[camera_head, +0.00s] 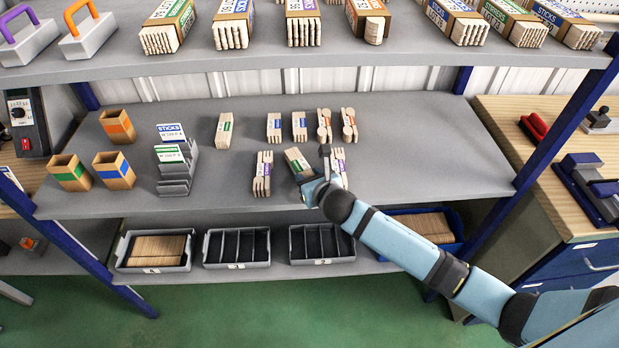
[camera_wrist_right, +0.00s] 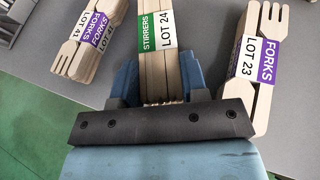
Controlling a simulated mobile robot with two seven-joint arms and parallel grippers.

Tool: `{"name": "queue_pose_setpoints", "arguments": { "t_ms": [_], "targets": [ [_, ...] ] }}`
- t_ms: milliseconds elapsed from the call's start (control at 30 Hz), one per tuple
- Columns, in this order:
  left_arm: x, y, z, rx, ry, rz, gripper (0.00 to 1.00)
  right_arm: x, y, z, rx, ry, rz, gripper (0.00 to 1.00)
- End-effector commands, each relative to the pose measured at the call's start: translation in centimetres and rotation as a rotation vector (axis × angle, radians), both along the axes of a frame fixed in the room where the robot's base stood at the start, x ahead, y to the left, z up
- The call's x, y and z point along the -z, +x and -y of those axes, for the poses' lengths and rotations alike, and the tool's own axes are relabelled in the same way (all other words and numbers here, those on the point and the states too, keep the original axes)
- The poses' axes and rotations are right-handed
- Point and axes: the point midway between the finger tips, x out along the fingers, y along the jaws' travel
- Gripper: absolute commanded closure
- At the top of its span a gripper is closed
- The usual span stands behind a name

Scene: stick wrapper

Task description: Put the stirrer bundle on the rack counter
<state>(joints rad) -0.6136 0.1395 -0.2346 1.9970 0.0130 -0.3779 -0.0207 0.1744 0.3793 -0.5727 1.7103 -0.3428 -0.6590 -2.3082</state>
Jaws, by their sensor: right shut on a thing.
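The stirrer bundle (camera_head: 297,159), pale sticks in a wrapper with a green and white label, is at the rack counter (camera_head: 400,165), between two fork bundles. The right wrist view shows its label (camera_wrist_right: 158,30) reading STIRRERS, LOT 24. My right gripper (camera_head: 311,181) is shut on the near end of this bundle; the wrist view shows the blue fingers (camera_wrist_right: 158,85) on both sides of it. I cannot tell whether the bundle touches the counter. My left gripper is not in view.
Fork bundles stand close on the left (camera_head: 262,173) and right (camera_head: 340,168); the right one is partly hidden by my gripper. More bundles (camera_head: 299,126) lie behind. Wooden cups (camera_head: 113,170) and a grey card holder (camera_head: 175,172) stand left. The counter's right part is clear. An upper shelf (camera_head: 330,48) overhangs.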

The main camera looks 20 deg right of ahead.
Motion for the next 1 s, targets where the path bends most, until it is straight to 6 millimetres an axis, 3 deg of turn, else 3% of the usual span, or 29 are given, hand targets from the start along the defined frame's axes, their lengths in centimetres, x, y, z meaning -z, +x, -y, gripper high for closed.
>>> {"name": "queue_pose_setpoints", "arguments": {
  "t_ms": [767, 800, 900, 1000],
  "targets": [
    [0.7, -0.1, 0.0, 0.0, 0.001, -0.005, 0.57, 1.2, 0.0, 0.0, -0.001, 0.0, 0.0, 0.89],
    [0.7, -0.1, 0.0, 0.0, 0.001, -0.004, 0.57, 1.2, 0.0, 0.0, -0.001, 0.0, 0.0, 0.57],
    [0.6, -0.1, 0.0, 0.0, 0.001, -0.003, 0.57, 1.2, 0.0, 0.0, -0.001, 0.0, 0.0, 0.34],
    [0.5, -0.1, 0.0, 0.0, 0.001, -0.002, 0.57, 1.2, 0.0, 0.0, 0.0, 0.0, 0.0, 0.3]
  ]
}}
